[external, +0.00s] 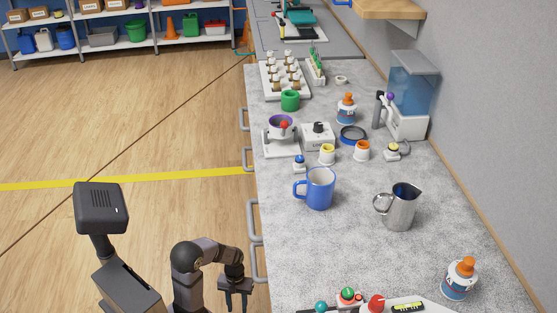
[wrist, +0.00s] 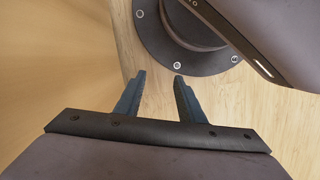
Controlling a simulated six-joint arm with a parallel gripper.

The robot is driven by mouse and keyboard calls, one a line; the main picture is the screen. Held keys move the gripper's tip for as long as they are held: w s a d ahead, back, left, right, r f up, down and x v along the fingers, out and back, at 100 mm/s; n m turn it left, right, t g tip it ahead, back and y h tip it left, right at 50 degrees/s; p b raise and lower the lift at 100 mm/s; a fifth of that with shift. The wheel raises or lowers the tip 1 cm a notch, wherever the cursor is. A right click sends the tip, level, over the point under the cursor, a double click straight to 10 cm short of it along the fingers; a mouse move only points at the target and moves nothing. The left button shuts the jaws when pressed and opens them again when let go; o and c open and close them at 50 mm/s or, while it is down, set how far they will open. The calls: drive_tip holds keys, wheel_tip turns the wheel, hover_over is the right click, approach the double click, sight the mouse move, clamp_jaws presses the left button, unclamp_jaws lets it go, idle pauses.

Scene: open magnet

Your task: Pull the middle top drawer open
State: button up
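Several grey bar handles stick out along the left side of the grey counter (external: 345,255) in the external view. They include a far handle (external: 244,118), another handle (external: 247,158), a long handle (external: 252,220) and a near handle (external: 256,263). The drawer fronts are seen too edge-on to tell which handle is on the middle top drawer. No drawer visibly stands out from the counter. My gripper (external: 237,306) points down, left of the near handle and apart from it. In the wrist view my gripper (wrist: 159,76) is open with nothing between its fingers; no handle shows there.
On the counter stand a blue mug (external: 320,188), a metal pitcher (external: 398,207), an orange-capped bottle (external: 460,278) and several smaller items. Wooden floor (external: 120,140) lies open left of the counter. Shelves (external: 120,45) with bins stand at the back left.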

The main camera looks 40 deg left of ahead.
wheel_tip(320, 180, up, 24)
drive_tip(key=s+d+r+n+g+h+p, duration=0.15)
drive_tip(key=n+h+p, duration=0.65)
drive_tip(key=n+p, duration=1.3)
wheel_tip(320, 180, up, 11)
drive_tip(key=w+a+n+t+h+p, duration=0.1)
drive_tip(key=w+n+t+h+p, duration=0.4)
drive_tip(key=p, duration=1)
drive_tip(key=n+t+p, duration=0.5)
drive_tip(key=n+p, duration=0.5)
approach(250, 221)
drive_tip(key=shift+w+d+f+g, duration=0.25)
drive_tip(key=shift+w+d+f, duration=0.55)
drive_tip(key=shift+w, duration=0.25)
drive_tip(key=shift+p+x, duration=0.4)
drive_tip(key=shift+x, duration=3.35)
drive_tip(key=shift+r, duration=0.1)
drive_tip(key=shift+c, duration=0.4)
drive_tip(key=shift+s, duration=0.1)
clamp_jaws()
